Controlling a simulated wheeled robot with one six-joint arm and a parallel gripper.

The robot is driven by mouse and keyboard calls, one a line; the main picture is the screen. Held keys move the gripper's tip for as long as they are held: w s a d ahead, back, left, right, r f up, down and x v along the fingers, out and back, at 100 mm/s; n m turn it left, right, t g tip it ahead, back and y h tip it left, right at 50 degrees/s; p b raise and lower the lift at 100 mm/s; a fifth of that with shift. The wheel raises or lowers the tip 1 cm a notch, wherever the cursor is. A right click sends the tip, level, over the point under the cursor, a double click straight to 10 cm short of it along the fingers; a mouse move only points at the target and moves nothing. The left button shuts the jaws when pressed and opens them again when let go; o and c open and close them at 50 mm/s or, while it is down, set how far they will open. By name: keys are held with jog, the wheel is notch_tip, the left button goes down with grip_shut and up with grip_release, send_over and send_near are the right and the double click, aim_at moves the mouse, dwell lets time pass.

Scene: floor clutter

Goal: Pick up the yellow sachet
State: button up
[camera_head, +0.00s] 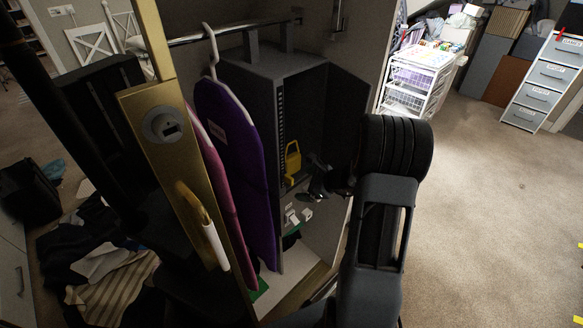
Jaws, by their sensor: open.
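A small yellow object (292,159), which I take for the yellow sachet, is inside an open dark grey cabinet (262,68). It shows near the cabinet's inner left side, upright, with a narrower top; its details are too small to read. My arm reaches up from the bottom right and bends toward the cabinet opening. My gripper (318,186) is a dark shape in the opening, a little right of and below the yellow object. It looks open and apart from the yellow object. Its fingers are dim and partly blend into the shadow.
A purple board (237,165) hangs from a rail beside the cabinet. A brass-edged door (183,170) stands at left, the cabinet's dark door (345,120) at right. Small white items (297,215) lie low inside. Clothes (110,270) cover the left floor; the right carpet is mostly clear.

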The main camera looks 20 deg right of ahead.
aim_at(295, 162)
jog(key=w+d+m+t+h, duration=0.1)
jog(key=w+m, duration=0.1)
jog(key=w, duration=0.1)
jog(key=w+d+f+m+t, duration=0.1)
jog(key=w+m, duration=0.2)
jog(key=w, duration=0.1)
jog(key=w+d+m+t+h, duration=0.1)
jog(key=w+m, duration=0.1)
jog(key=w, duration=0.2)
jog(key=shift+d+f+t+h, duration=0.2)
jog(key=shift+f+t+h, duration=0.1)
jog(key=shift+f, duration=0.05)
jog(key=shift+p+x, duration=0.45)
jog(key=shift+x, duration=2.8)
jog(key=shift+a, duration=0.1)
jog(key=shift+c, duration=0.2)
jog(key=c, duration=0.7)
notch_tip(295, 162, up, 10)
jog(key=shift+s, duration=0.1)
